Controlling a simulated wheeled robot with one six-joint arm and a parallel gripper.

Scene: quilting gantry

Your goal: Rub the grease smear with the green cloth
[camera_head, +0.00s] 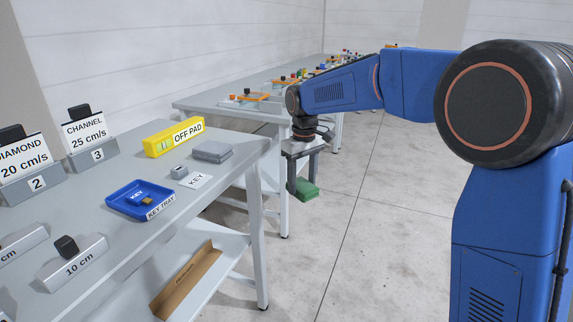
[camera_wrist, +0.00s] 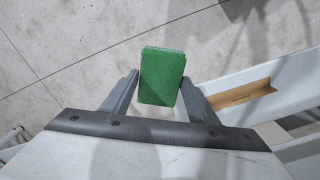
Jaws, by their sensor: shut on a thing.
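The green cloth (camera_wrist: 162,76) is a small green block-like pad. My gripper (camera_head: 300,192) is shut on it, with one finger on each side in the wrist view (camera_wrist: 160,92). The cloth also shows in the head view (camera_head: 308,190), hanging in the air over the floor, to the right of the near table. It is apart from any table. I cannot make out the grease smear in either view.
A lower shelf holds a cardboard box (camera_head: 187,281). A farther table (camera_head: 215,103) carries small parts. The floor (camera_head: 390,220) is clear.

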